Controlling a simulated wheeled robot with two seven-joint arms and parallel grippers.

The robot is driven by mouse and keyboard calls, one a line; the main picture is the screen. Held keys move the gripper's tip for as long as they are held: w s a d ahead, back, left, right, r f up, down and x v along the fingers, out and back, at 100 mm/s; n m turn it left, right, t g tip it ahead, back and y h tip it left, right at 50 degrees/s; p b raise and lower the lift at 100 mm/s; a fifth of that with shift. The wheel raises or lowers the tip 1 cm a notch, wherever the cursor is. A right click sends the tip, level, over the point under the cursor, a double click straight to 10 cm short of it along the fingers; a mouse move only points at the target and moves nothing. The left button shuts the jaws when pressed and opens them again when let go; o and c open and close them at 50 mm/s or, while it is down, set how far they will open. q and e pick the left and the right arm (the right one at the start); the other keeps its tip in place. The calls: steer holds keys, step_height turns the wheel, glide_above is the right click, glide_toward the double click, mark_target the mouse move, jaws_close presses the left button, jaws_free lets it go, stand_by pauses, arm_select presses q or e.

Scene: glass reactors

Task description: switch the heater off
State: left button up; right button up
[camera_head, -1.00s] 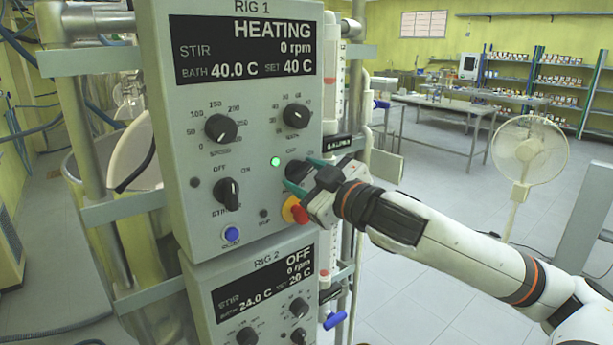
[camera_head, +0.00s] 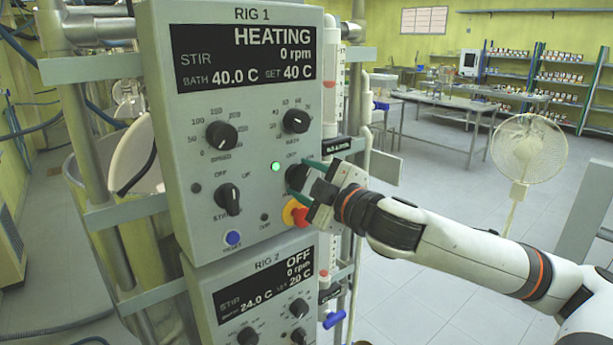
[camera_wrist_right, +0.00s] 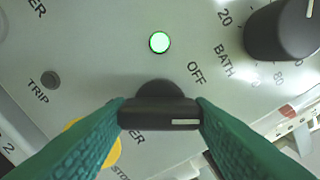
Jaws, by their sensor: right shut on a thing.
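The heater knob (camera_head: 296,177) is a black rotary knob at the right edge of the RIG 1 panel (camera_head: 180,125). It also shows in the right wrist view (camera_wrist_right: 158,114), with a white mark toward the right end of its bar and the OFF label up and to the right. My right gripper (camera_head: 299,178) has its green fingers shut on the knob's sides. The green lamp (camera_head: 275,167) beside it is lit. The display (camera_head: 243,53) reads HEATING, 0 rpm, bath 40.0 C, set 40 C. My left gripper is not in view.
A red and yellow stop button (camera_head: 297,214) sits just below the heater knob. The bath knob (camera_head: 296,120) is above it, the speed knob (camera_head: 222,135) and stir knob (camera_head: 228,198) to the left. The RIG 2 panel (camera_head: 232,285) is below, its display reading OFF.

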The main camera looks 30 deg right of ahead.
steer(key=n+p, duration=0.2)
steer(key=n, duration=0.4)
steer(key=shift+n, duration=0.3)
steer(key=shift+c, duration=0.2)
steer(key=shift+o, duration=0.2)
steer(key=o, duration=1)
steer(key=shift+c, duration=0.2)
